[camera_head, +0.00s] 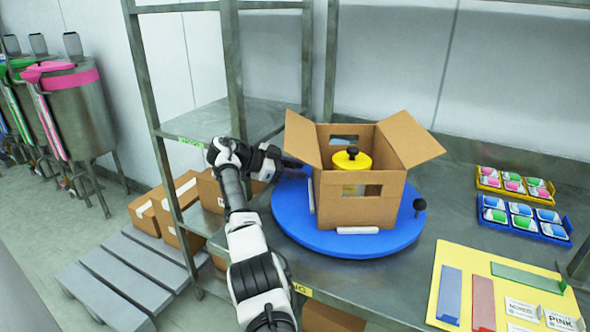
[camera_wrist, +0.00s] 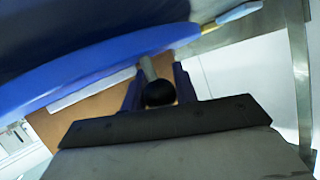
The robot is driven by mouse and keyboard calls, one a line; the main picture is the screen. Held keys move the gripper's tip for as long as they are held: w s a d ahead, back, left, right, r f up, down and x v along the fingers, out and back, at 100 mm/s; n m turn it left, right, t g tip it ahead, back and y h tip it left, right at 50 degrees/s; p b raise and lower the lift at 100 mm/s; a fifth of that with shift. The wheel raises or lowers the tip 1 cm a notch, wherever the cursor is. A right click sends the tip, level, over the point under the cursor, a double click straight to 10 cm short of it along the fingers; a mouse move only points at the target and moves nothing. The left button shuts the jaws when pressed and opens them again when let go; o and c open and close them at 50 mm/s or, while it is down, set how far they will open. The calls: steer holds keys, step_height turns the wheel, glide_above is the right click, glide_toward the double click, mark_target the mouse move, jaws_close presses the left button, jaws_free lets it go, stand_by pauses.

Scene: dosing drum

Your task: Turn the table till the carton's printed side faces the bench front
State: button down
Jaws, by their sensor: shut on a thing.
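The blue round table (camera_head: 290,222) lies on the metal bench and also shows in the wrist view (camera_wrist: 90,72). On it stands an open brown carton (camera_head: 340,212), flaps spread, with a yellow-lidded container (camera_head: 352,160) inside. The carton face toward the bench front is plain with a cut-out opening; I see no print on the visible faces. White strips (camera_head: 358,230) lie at its base. My gripper (camera_head: 288,163) is at the table's back left rim, shut on a black knob (camera_wrist: 158,94). A second black knob (camera_head: 420,205) stands on the right rim, free.
Blue (camera_head: 525,218) and yellow (camera_head: 515,185) trays of small packs sit right of the table. A yellow board (camera_head: 455,262) with coloured strips and cards lies at front right. A shelf post (camera_head: 232,75) rises close to my arm. Cartons and a pallet (camera_head: 125,275) are on the floor left.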

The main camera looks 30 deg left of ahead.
stand_by(0.3)
steer(key=c, duration=1.4)
jaws_free()
